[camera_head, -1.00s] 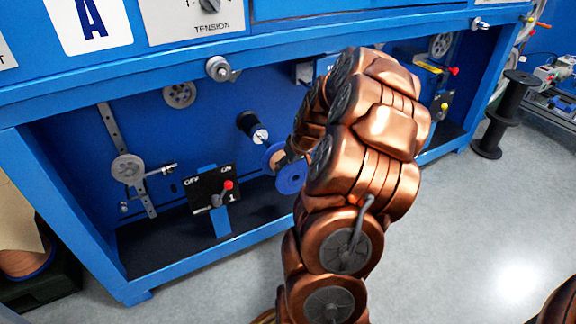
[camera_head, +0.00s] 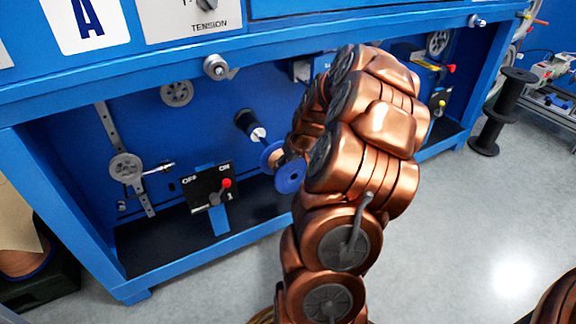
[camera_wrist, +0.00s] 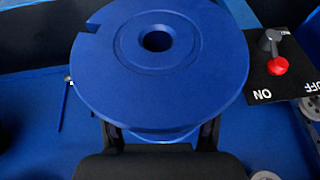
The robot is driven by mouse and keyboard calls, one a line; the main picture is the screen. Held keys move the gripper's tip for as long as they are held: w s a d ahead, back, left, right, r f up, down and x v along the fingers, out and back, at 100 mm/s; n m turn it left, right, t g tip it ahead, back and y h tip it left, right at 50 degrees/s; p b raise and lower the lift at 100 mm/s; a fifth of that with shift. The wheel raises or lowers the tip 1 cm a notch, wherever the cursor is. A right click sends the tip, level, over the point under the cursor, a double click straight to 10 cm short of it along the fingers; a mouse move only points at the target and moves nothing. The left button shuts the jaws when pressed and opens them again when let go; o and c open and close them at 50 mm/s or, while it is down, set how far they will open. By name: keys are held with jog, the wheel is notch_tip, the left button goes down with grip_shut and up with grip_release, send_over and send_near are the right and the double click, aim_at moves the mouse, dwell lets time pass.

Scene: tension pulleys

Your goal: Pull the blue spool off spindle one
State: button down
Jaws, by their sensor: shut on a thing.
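The blue spool (camera_head: 290,177) is held in front of the blue cabinet's recess, left of my arm. Its flat blue flange with an open, dark centre hole fills the upper middle of the wrist view (camera_wrist: 190,70). My gripper (camera_wrist: 160,135) is shut on the spool, with one dark finger on each side below the front flange. In the head view my arm hides most of the gripper. The black spindle with a silver tip (camera_head: 250,125) points toward the spool's back flange. I cannot tell whether its shaft still reaches into the spool.
A black OFF/ON switch panel with a red-tipped lever (camera_head: 207,190) sits below left of the spool. A grey pulley arm (camera_head: 126,168) is further left. The cabinet's front lower rail (camera_head: 190,265) runs below. A black spool stand (camera_head: 498,112) is at right; floor is open.

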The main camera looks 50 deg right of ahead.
aim_at(295, 172)
jog(key=shift+s+r, duration=0.1)
jog(key=shift+s, duration=0.15)
jog(key=shift+s+a, duration=0.3)
jog(key=shift+s, duration=0.4)
jog(key=shift+s+a, duration=0.25)
jog(key=shift+s, duration=0.4)
jog(key=shift+s+b, duration=0.3)
jog(key=shift+s+a, duration=0.2)
jog(key=shift+s, duration=0.2)
jog(key=shift+s, duration=0.1)
jog(key=shift+s+a+b, duration=0.35)
jog(key=shift+s, duration=0.45)
jog(key=shift+s+a+b, duration=0.15)
jog(key=shift+s+a, duration=0.05)
jog(key=shift+s, duration=0.3)
jog(key=shift+s+a+b, duration=0.15)
jog(key=shift+s, duration=0.35)
